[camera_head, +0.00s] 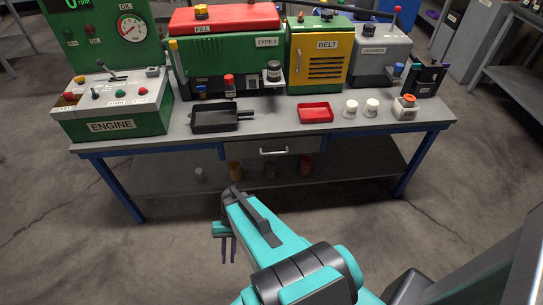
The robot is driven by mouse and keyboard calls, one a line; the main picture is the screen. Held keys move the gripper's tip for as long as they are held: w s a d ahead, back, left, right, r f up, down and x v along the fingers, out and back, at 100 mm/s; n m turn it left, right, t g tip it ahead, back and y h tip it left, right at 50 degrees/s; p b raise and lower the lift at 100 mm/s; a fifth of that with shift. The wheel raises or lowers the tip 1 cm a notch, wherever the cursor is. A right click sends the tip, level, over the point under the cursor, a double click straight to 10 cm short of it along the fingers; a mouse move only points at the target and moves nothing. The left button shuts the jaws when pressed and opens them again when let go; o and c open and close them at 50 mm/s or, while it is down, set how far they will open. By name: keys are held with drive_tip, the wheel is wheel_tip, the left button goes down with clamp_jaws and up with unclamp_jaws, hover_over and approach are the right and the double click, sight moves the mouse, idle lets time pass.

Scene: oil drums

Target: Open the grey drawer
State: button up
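The grey drawer (255,149) is under the front middle of the workbench. Its front looks flush with the bench, so it appears closed. A light metal handle (273,152) is on its face. My gripper (228,249) hangs at the end of my teal arm, lower left of the drawer, fingers pointing down. It is in front of the bench and apart from the handle. Two dark fingers show with a narrow gap between them and nothing visible in it.
The grey workbench (262,122) has blue legs and a lower shelf (345,170) with several cups. On top are a black tray (214,119), a red tray (316,112), two white containers, an engine panel (118,113) and machines. The floor (130,250) in front is clear.

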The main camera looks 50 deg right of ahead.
drive_tip(key=w+d+r+m+t+y+b, duration=0.1)
drive_tip(key=w+d+r+m+t, duration=0.2)
drive_tip(key=d, duration=0.5)
drive_tip(key=w+d+r+m+t+y+b, duration=0.1)
drive_tip(key=w+d+m+t+y, duration=0.15)
drive_tip(key=w+d, duration=0.35)
drive_tip(key=w+d+r+m+t+y+b, duration=0.15)
drive_tip(key=d+t, duration=0.25)
drive_tip(key=d, duration=0.5)
drive_tip(key=s+d+r+m+t+h, duration=0.1)
drive_tip(key=d+r+t, duration=0.3)
drive_tip(key=d, duration=0.9)
drive_tip(key=s+d+r+m+t+h+b, duration=0.1)
drive_tip(key=s+d+r+m+t, duration=0.2)
drive_tip(key=d+r, duration=0.4)
drive_tip(key=s+d+m, duration=0.1)
drive_tip(key=d, duration=0.4)
drive_tip(key=shift+s+d+t+h, duration=0.3)
drive_tip(key=shift+d+t, duration=0.05)
drive_tip(key=shift+d, duration=0.05)
drive_tip(key=p+x, duration=0.2)
drive_tip(key=x, duration=1.2)
drive_tip(key=shift+p, duration=0.4)
